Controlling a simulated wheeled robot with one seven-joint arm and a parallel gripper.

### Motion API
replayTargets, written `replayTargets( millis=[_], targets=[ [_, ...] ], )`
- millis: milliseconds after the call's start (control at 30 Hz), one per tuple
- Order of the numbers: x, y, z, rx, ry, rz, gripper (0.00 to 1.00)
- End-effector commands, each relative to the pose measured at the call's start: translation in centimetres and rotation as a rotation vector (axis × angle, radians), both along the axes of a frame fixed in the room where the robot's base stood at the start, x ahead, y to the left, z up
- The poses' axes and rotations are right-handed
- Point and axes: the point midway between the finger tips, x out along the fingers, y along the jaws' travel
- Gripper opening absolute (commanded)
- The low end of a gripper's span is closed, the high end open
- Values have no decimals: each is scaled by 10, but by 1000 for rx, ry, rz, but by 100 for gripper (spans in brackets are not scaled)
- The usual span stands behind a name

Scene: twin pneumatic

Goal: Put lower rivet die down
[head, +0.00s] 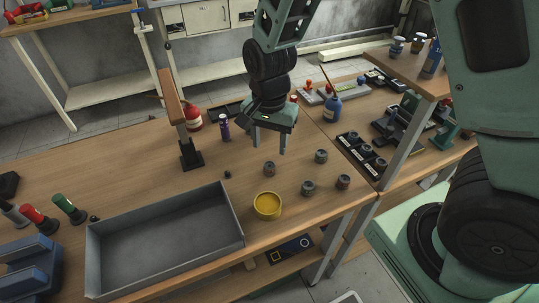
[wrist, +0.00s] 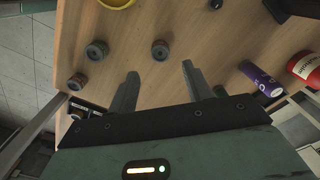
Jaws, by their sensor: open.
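Several small grey-brown cylindrical dies stand upright on the wooden table; I cannot tell by looks which is the lower rivet die. The nearest die (head: 269,168) stands just in front of my gripper (head: 268,149); it also shows in the wrist view (wrist: 160,50), beyond the gap between the fingertips (wrist: 160,70). Other dies are to the right: a far one (head: 321,156), a near one (head: 308,188) and a right one (head: 344,182). My gripper points down above the table, open, with nothing between its fingers. It touches no die that I can see.
A yellow cup (head: 267,208) and a grey metal tray (head: 240,222) stand near the front edge. A small dark piece (head: 228,174) lies left of the dies. A purple can (head: 225,127), red bottle (head: 193,118) and upright stand (head: 190,155) are left of my gripper.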

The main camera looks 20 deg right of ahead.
Motion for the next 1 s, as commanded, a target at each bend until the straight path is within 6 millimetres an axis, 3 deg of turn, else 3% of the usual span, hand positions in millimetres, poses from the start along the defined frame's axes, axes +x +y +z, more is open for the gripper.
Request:
replayTargets(
  millis=[133, 300, 400, 467, 633, 800, 900, 1000],
  targets=[
    [1, 0, 28, 2, -4, 1, 50],
    [0, 0, 44, 1, -2, 2, 50],
    [-11, 9, 54, 16, 2, 74, 50],
    [-27, 21, 64, 38, 2, 192, 50],
    [-106, 58, 97, 88, -15, 743, 50],
    [-174, 66, 112, 68, -36, 1233, 50],
    [-195, 65, 115, 48, -40, 1394, 50],
    [-202, 64, 115, 40, -39, 1457, 50]
  ],
)
